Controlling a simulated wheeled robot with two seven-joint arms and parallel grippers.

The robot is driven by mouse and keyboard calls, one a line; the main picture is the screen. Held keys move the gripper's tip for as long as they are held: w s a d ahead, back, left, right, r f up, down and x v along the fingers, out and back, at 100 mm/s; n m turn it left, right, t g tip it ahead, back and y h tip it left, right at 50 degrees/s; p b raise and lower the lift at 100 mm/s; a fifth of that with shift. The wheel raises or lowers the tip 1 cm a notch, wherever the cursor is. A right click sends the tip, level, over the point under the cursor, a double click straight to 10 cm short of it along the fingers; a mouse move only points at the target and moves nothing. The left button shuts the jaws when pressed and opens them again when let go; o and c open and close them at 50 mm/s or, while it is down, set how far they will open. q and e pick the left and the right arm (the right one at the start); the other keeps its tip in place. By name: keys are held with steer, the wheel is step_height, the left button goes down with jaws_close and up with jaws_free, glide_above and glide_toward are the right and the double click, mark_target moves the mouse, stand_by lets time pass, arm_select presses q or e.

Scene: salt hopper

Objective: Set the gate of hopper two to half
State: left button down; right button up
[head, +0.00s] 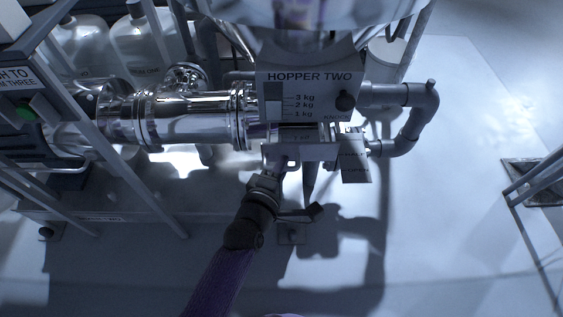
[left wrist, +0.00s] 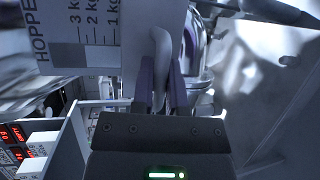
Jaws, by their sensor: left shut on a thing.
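Hopper two's metal body (head: 310,20) hangs at the top centre of the head view, with its label plate (head: 320,78) reading HOPPER TWO. Below the plate is the gate housing (head: 305,150), with a small tilted marked plate (head: 356,158) at its right. My left gripper (head: 284,164) comes up from below to the housing's left part. In the left wrist view, the left gripper (left wrist: 162,88) is shut on a pale rounded handle (left wrist: 161,50), which stands between its two fingers. The gate's setting cannot be read. My right gripper is out of view.
A shiny horizontal pipe (head: 195,115) runs left from the hopper. A grey bent pipe (head: 420,115) and a dark knob (head: 345,100) are to the right. A metal frame (head: 120,150) with a green button (head: 26,112) stands at left. The floor at right is mostly clear.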

arm_select(q)
steer(key=c, duration=0.6)
jaws_free()
steer(key=shift+c, duration=0.2)
steer(key=shift+s+r, duration=0.1)
steer(key=shift+s, duration=0.05)
steer(key=p+v, duration=0.5)
steer(key=v, duration=0.4)
steer(key=shift+s+a, duration=0.2)
steer(key=shift+s, duration=0.05)
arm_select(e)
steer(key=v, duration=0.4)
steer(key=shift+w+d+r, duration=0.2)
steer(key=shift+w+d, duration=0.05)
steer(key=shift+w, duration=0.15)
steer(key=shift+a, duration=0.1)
